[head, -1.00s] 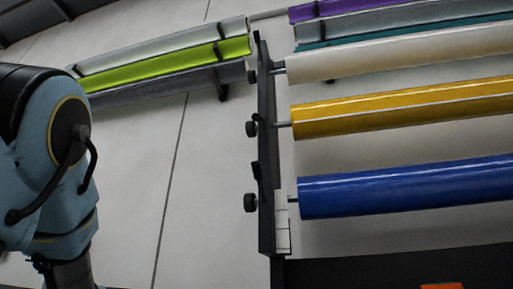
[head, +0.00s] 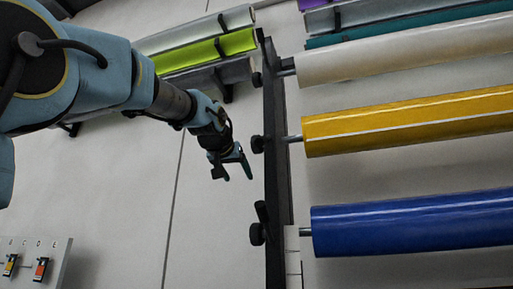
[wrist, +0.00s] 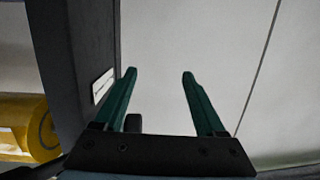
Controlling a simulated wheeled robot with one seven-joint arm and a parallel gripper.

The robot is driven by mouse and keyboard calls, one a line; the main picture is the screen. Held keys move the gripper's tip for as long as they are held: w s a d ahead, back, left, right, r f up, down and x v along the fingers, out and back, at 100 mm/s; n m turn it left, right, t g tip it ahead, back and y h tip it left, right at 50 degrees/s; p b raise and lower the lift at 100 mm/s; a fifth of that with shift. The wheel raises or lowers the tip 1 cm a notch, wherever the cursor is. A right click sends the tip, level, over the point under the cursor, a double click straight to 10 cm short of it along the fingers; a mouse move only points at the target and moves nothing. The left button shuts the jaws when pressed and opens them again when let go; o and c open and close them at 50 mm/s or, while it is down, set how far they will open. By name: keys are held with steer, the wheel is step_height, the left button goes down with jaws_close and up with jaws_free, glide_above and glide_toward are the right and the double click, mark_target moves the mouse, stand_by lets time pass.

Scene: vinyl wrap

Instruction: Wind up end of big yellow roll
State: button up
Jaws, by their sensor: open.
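The big yellow roll (head: 400,122) lies across the rack on the right in the head view, with a pale line along its length where the film edge shows. Its left end sits on a rod that runs to a dark knob (head: 258,144) on the outer side of the upright. My gripper (head: 236,176) is left of the upright and a little below that knob, apart from it. In the wrist view my gripper (wrist: 160,72) is open with nothing between its green fingers. The yellow roll's end (wrist: 38,128) shows at the lower left there, beyond the upright.
The dark rack upright (head: 277,200) stands between my gripper and the rolls. A white roll (head: 410,50) is above the yellow one and a blue roll (head: 420,222) below. A switch panel (head: 35,262) is at lower left.

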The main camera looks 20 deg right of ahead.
mark_target(255, 137)
steer(key=s+r+t+h+p, duration=0.1)
steer(key=s+r, duration=0.2)
steer(key=r, duration=0.4)
steer(key=s+r+h+p, duration=0.1)
steer(key=s+r, duration=0.2)
steer(key=r, duration=0.4)
steer(key=shift+m, duration=0.4)
steer(key=p+x, duration=0.4)
steer(key=x, duration=0.6)
steer(key=shift+r+p, duration=0.2)
steer(key=shift+p, duration=0.15)
steer(key=shift+w+d+f, duration=0.1)
steer(key=shift+w+d, duration=0.15)
steer(key=shift+w, duration=0.05)
jaws_close()
